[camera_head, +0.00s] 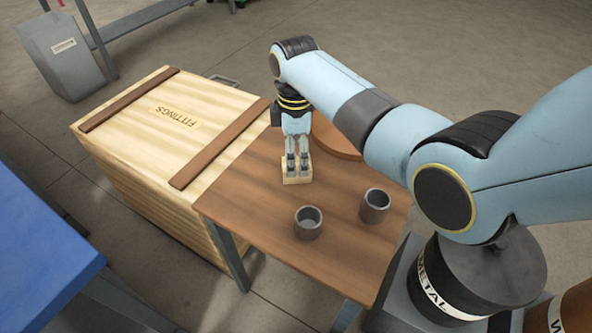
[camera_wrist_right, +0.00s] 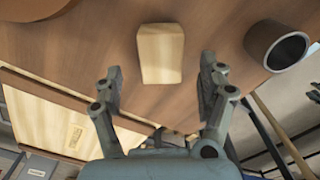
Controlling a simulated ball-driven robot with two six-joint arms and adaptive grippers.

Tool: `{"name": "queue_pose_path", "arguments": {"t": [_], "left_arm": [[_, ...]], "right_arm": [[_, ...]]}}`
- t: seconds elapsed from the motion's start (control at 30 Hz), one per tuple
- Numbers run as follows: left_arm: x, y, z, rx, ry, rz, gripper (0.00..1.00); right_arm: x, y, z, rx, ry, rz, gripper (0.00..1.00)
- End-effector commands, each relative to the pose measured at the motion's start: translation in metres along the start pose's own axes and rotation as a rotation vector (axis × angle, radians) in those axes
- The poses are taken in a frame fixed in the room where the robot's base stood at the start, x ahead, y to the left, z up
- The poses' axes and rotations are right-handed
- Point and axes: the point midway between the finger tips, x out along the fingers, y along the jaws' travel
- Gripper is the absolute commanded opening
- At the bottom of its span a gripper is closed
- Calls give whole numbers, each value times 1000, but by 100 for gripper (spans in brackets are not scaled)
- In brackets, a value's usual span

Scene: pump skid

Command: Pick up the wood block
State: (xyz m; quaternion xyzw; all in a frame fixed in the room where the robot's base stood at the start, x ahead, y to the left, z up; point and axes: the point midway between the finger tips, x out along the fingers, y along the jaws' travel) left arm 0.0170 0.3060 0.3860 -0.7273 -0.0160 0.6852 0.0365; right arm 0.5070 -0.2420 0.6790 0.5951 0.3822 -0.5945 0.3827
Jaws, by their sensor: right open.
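The wood block (camera_head: 297,174) is a pale, light-coloured block on the brown wooden table (camera_head: 255,205). In the right wrist view the wood block (camera_wrist_right: 160,53) lies ahead of my fingers, roughly centred between them. My right gripper (camera_head: 298,171) is over the block in the head view and hides part of it. In the right wrist view my right gripper (camera_wrist_right: 160,82) is open, with one finger to each side and nothing between the tips. I cannot tell if the fingers touch the block. My left gripper is not in view.
Two grey metal cups (camera_head: 308,222) and (camera_head: 374,205) stand on the table in front of the block. A round brown board (camera_head: 335,138) lies behind it. A large wooden crate marked FITTINGS (camera_head: 165,125) stands left of the table. A blue surface (camera_head: 40,250) is at lower left.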

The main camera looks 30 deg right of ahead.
Motion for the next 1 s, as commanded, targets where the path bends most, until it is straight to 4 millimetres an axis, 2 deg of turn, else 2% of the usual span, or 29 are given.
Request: {"name": "queue_pose_path", "arguments": {"t": [0.03, 0.2, 0.5, 0.9, 0.97, 1.0], "left_arm": [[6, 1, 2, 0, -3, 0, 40], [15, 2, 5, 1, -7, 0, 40], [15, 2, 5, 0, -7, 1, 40], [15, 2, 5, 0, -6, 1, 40], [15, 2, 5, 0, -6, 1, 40], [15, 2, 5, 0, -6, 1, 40]], "right_arm": [[13, -1, 2, 0, -3, -5, 75], [37, -1, 2, 0, -1, -3, 75], [40, -1, 2, 0, -1, -1, 75], [40, -1, 2, 0, -1, -2, 23], [40, -1, 2, 0, -1, -2, 15], [40, -1, 2, 0, -1, -2, 14]]}}
